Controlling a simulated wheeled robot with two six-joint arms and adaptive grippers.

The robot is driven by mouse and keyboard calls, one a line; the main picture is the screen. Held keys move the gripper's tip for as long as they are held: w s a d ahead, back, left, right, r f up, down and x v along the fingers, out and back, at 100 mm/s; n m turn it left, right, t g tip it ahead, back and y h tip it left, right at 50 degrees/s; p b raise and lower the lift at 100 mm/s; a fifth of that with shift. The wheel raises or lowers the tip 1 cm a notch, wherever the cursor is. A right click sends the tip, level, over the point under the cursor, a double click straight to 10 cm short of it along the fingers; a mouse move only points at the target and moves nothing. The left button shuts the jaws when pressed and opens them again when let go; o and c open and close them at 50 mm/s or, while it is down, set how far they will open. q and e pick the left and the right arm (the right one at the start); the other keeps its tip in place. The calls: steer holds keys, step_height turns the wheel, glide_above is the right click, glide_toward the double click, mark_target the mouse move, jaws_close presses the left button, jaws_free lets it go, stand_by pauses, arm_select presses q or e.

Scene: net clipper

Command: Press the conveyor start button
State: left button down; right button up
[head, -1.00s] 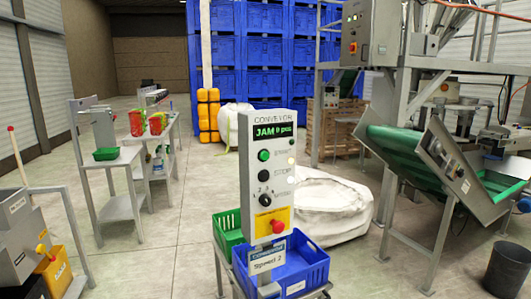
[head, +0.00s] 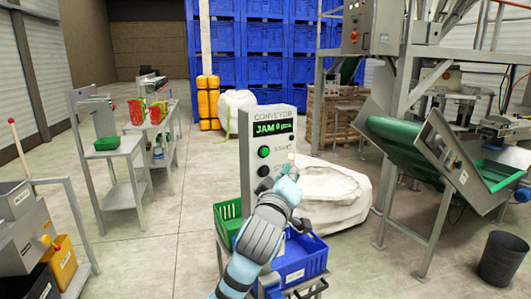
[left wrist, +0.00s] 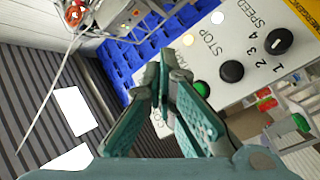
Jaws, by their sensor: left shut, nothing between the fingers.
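The conveyor control panel (head: 246,150) is a white upright box with a green display (head: 273,128) reading "JAM 0 pcs". Its round green start button (head: 263,152) sits above the black stop button (head: 263,170). My left gripper (head: 289,170) is shut and empty in front of the panel's right side, right of the start button. The arm hides the panel's lower part. In the left wrist view, the start button (left wrist: 202,89) is partly behind the shut fingers (left wrist: 166,68). The stop button (left wrist: 231,71) and speed dial (left wrist: 279,40) show clear. I see no contact with the start button. My right gripper is not in view.
A green crate (head: 226,212) and a blue crate (head: 305,262) stand by the panel. A white sack (head: 340,200) lies behind it. A green conveyor (head: 405,145) stands at right, a grey side table (head: 120,158) at left.

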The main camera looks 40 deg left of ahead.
mark_target(270, 159)
arm_select(q)
steer(key=shift+a, duration=0.1)
steer(key=shift+w+a+b, duration=0.4)
steer(key=shift+w+a, duration=0.15)
steer(key=shift+a, duration=0.8)
steer(key=shift+w+a+b, duration=0.4)
steer(key=shift+w+a, duration=0.15)
steer(key=shift+a, duration=0.75)
steer(key=shift+w+a+b, duration=0.4)
steer(key=shift+w+a, duration=0.15)
steer(key=shift+a, duration=0.8)
steer(key=shift+a, duration=0.1)
steer(key=shift+w+a, duration=0.15)
steer(key=shift+a, duration=0.15)
steer(key=shift+w+a, duration=0.15)
steer(key=shift+a, duration=0.25)
steer(key=shift+d, duration=0.1)
steer(key=shift+s+d, duration=0.35)
steer(key=shift+d, duration=0.35)
